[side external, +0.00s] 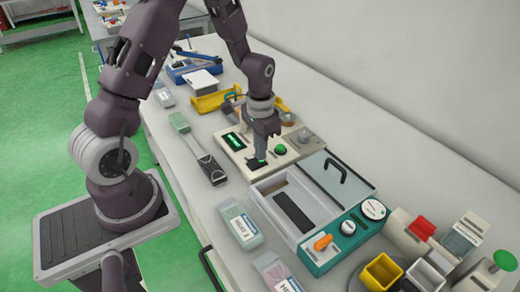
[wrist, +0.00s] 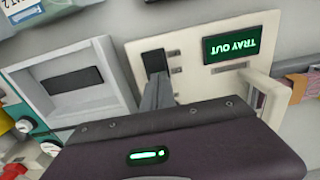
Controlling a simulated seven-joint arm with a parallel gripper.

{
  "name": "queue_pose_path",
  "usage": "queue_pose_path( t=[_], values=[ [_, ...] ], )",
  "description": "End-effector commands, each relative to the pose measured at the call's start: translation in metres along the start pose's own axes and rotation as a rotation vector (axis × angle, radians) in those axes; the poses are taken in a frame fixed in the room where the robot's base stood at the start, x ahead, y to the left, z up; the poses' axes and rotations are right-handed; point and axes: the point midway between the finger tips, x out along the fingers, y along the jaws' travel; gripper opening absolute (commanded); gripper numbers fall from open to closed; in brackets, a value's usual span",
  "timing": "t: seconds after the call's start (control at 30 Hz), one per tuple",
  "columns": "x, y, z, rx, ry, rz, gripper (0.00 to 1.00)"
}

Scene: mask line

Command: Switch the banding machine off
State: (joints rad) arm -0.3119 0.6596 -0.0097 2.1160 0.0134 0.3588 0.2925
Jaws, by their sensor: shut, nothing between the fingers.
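A cream machine (side external: 228,143) stands mid-table with a lit green display (side external: 235,141), a green round button (side external: 280,150) and a grey round part. In the wrist view its display (wrist: 240,48) reads "TRAY OUT", upside down. My gripper (side external: 261,158) points down over the machine's front part, beside a black patch (side external: 254,168). In the wrist view the shut, empty fingers (wrist: 158,78) reach a black piece (wrist: 153,58) on the cream panel; I cannot tell whether they touch it. No label names the banding machine in these views.
Yellow and white bins (side external: 382,272) are at front right. Packets and a dark-ended tool (side external: 212,168) lie along the near edge; the wall is behind.

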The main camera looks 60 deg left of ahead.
Motion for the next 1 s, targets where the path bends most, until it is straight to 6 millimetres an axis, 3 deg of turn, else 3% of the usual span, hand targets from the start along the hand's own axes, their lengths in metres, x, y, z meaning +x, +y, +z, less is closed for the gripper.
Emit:
queue_pose_path(
  t=[0.3,0.67,0.77,1.0],
  values=[
    [-0.003,0.000,0.016,-0.001,-0.009,0.002,0.00],
    [-0.006,0.000,0.017,-0.001,-0.005,0.001,0.00],
    [-0.020,0.000,0.019,-0.001,-0.003,0.000,0.00],
    [-0.077,-0.001,0.031,-0.002,-0.001,-0.001,0.00]
  ],
)
